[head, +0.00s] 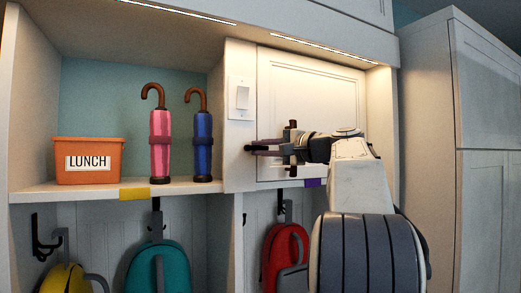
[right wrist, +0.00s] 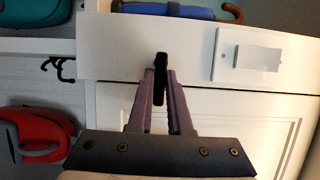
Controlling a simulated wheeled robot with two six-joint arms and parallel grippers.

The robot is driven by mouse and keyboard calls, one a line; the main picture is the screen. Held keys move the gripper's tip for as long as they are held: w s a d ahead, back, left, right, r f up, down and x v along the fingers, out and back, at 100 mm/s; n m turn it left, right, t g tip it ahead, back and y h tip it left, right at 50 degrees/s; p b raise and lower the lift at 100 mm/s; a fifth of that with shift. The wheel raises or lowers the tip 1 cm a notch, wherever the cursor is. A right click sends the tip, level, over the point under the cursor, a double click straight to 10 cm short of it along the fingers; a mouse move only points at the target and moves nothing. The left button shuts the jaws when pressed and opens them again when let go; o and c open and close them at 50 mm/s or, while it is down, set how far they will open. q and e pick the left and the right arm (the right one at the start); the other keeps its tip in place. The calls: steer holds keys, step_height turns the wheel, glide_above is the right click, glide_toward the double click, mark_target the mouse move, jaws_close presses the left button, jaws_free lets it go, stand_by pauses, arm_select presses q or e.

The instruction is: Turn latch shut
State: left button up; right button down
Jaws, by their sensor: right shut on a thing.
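The latch (head: 248,148) is a small dark piece at the left edge of a white panelled cabinet door (head: 320,100). In the right wrist view the latch (right wrist: 160,68) is a black bar between my fingertips, its far end over the white frame beside the door seam. The door looks closed against its frame. My right gripper (head: 262,148) reaches in from the right, in front of the door, and is shut on the latch. Its purple fingers (right wrist: 159,80) hide part of it. My left gripper is not in view.
A light switch (head: 242,98) is just above the latch. Left of it, a shelf holds an orange LUNCH bin (head: 90,160), a pink umbrella (head: 160,140) and a blue umbrella (head: 202,140). Below hang yellow, teal (head: 158,268) and red (head: 286,250) bags.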

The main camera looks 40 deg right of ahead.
steer(key=c, duration=0.8)
jaws_free()
steer(key=shift+c, duration=0.2)
steer(key=s+d+b, duration=0.1)
steer(key=s+b, duration=0.3)
steer(key=s, duration=0.6)
steer(key=shift+s+d, duration=0.2)
steer(key=shift+d, duration=0.15)
